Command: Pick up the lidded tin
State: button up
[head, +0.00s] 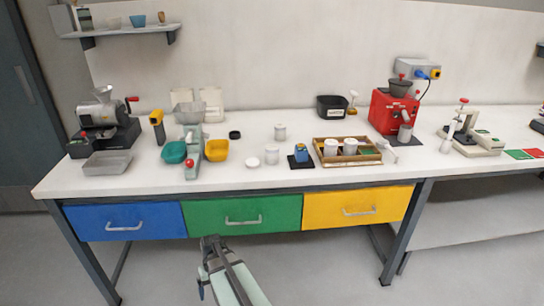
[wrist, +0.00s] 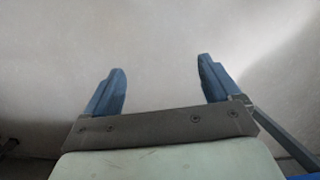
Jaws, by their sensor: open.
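Two small white cylindrical tins stand on the white worktop in the head view: one further back (head: 280,131) and one nearer the front (head: 272,156). At this size I cannot tell for sure which one is the lidded tin. A flat white disc (head: 253,162), possibly a lid, lies left of the nearer one. My gripper (head: 211,240) is in front of the green drawer, below the worktop edge and well away from the tins. In the wrist view my gripper (wrist: 161,66) has its blue fingers wide apart with nothing between them; no tin shows there.
A wooden tray (head: 373,157) with white containers stands right of the tins. A small blue-topped device (head: 301,156) is beside it. Teal (head: 174,152) and yellow (head: 216,150) bowls flank a scale-like stand. A red machine (head: 392,112) is behind right. The worktop's front edge lies above my gripper.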

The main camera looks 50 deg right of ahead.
jog(key=w+d+r+m+t, duration=0.1)
jog(key=w+d+r, duration=0.1)
jog(key=d+r, duration=0.5)
jog(key=w+d+r+m+t, duration=0.1)
jog(key=w+d+r+t, duration=0.15)
jog(key=d+r, duration=0.5)
jog(key=t+h, duration=0.1)
jog(key=h, duration=0.4)
send_near(272, 148)
jog(key=x, duration=0.6)
jog(key=shift+w+d+f, duration=0.1)
jog(key=shift+d, duration=0.4)
jog(key=shift+a+x, duration=0.2)
jog(key=shift+x, duration=1.1)
jog(key=shift+a+x, duration=0.15)
jog(key=shift+x, duration=1.2)
jog(key=shift+f, duration=0.1)
jog(key=c, duration=1.2)
